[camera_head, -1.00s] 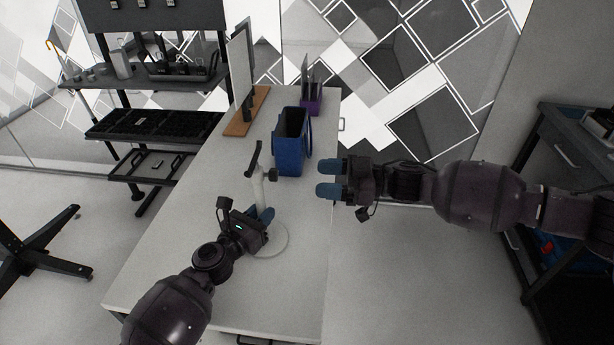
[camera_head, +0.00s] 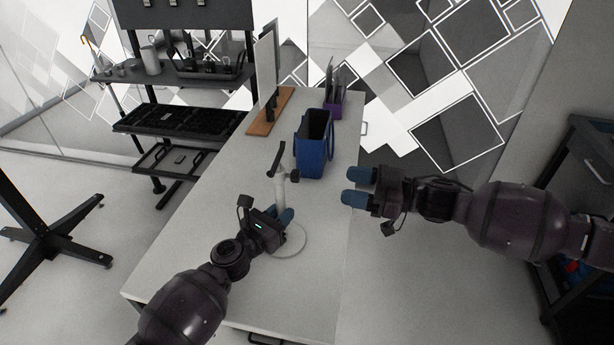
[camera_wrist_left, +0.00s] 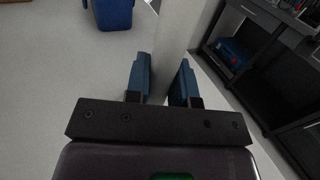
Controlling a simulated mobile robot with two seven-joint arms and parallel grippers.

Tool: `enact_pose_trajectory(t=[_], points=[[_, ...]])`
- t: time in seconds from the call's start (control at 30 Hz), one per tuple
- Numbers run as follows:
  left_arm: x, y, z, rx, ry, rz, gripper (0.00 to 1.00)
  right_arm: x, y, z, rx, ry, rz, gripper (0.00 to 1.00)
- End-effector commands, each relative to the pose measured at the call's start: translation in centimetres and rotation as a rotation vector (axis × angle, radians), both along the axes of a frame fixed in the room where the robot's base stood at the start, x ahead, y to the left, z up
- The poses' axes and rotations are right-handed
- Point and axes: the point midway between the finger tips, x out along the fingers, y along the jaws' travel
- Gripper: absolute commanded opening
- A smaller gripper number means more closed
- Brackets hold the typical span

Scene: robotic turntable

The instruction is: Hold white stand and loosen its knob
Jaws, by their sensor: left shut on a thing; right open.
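The white stand (camera_head: 280,192) rises upright from a round white base (camera_head: 297,244) on the white table. A black bar (camera_head: 276,159) is at its top. A small dark knob (camera_head: 294,175) sticks out on the right near the top. My left gripper (camera_head: 283,217) is shut on the stand's post. In the left wrist view the post (camera_wrist_left: 176,45) passes between the blue fingertips (camera_wrist_left: 161,82). My right gripper (camera_head: 358,187) is open and empty, to the right of the knob and apart from it, near the table's right edge.
A blue bin (camera_head: 314,150) stands just behind the stand. Farther back are a wooden base (camera_head: 266,118) with an upright panel and a purple holder (camera_head: 333,108). A dark shelf rack (camera_head: 178,118) stands left. The table (camera_head: 200,222) is clear left of the stand.

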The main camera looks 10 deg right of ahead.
Motion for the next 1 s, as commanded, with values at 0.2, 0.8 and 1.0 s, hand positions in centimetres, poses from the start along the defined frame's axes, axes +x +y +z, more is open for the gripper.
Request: enact_pose_trajectory(t=[0.2,0.8,1.0], points=[[0.0,0.0,0.0,0.001,-0.001,0.0,0.0,1.3,3.6,0.1,0.002,-0.001,0.003,0.56],[0.0,0.0,0.0,0.0,0.0,0.001,0.0,3.9,9.9,0.0,0.0,0.0,0.001,0.56],[0.0,0.0,0.0,0.0,0.0,0.001,0.0,3.9,10.0,0.0,0.0,0.0,0.001,0.56]])
